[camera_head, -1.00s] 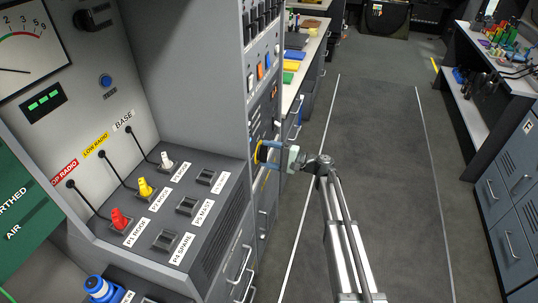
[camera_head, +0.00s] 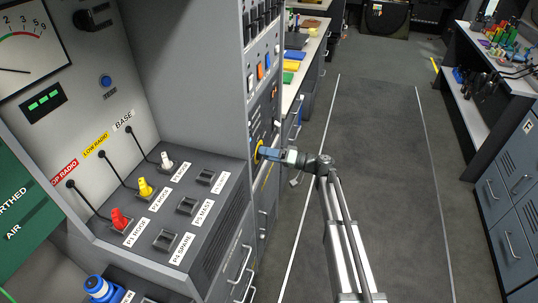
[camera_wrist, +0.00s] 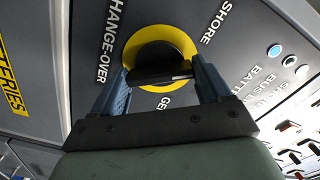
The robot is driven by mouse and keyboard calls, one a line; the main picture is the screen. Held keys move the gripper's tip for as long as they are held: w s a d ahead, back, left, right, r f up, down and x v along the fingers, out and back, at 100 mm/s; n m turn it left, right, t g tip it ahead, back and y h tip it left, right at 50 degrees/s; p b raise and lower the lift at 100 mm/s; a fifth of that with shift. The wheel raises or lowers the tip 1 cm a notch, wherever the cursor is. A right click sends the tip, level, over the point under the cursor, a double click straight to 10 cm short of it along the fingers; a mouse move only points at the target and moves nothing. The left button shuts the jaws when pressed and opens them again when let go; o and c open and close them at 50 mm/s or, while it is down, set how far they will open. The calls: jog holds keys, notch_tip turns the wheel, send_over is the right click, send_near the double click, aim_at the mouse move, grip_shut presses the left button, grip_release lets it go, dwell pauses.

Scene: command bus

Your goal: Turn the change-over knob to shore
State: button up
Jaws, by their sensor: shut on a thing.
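The change-over knob (camera_wrist: 158,54) is black on a round yellow plate (camera_wrist: 185,38), on a grey panel in the wrist view. The words CHANGE-OVER run beside it on the left, SHORE (camera_wrist: 217,22) is at its upper right, and a label beginning GE is partly hidden below. My gripper (camera_wrist: 160,72) is shut on the knob, with one blue finger at each end of its bar. In the head view my gripper (camera_head: 268,154) meets the panel's side, and the yellow plate (camera_head: 259,150) shows at its tips. I cannot tell which label the knob points to.
Indicator lights (camera_wrist: 274,50) and switches sit to the right on the panel. In the head view a sloped console (camera_head: 190,210) with red, yellow and white plugs stands at left. The grey floor (camera_head: 380,180) is clear to the right of my arm.

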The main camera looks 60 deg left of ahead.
jog(key=n, duration=0.4)
jog(key=shift+n, duration=0.4)
dwell(0.4)
jog(key=o, duration=1)
jog(key=v, duration=1.4)
jog(key=shift+a, duration=0.1)
